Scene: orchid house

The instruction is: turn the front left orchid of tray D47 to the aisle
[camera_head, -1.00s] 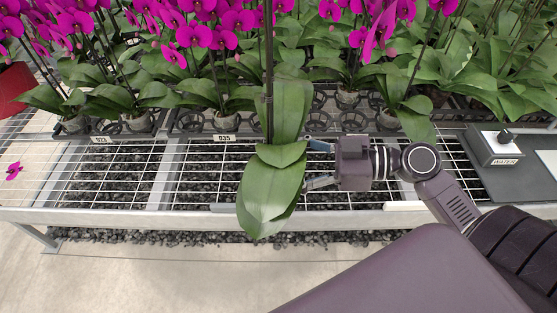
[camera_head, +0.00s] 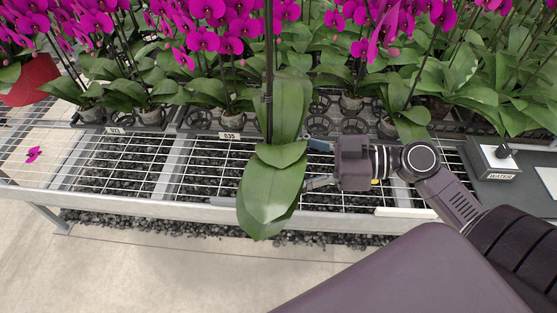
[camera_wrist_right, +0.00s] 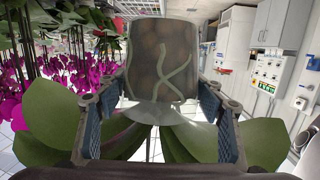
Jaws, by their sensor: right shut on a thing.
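My right gripper (camera_head: 320,165) is shut on an orchid (camera_head: 272,185) with broad green leaves and a tall dark stem. It holds the plant over the front of the bench, and the leaves hide its pot in the head view. In the right wrist view the clear pot (camera_wrist_right: 160,65) with pale roots sits between the two fingers (camera_wrist_right: 160,115). The flowers of this orchid are out of the head view. No tray label reading D47 shows. My left gripper is not in view.
A mesh bench (camera_head: 115,165) has bare wire at the front. Behind it stands a black tray with a label (camera_head: 229,135) like 035, some cups empty, and magenta orchids (camera_head: 205,40). A grey box (camera_head: 497,157) marked WATER stands right. A fallen flower (camera_head: 33,154) lies left.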

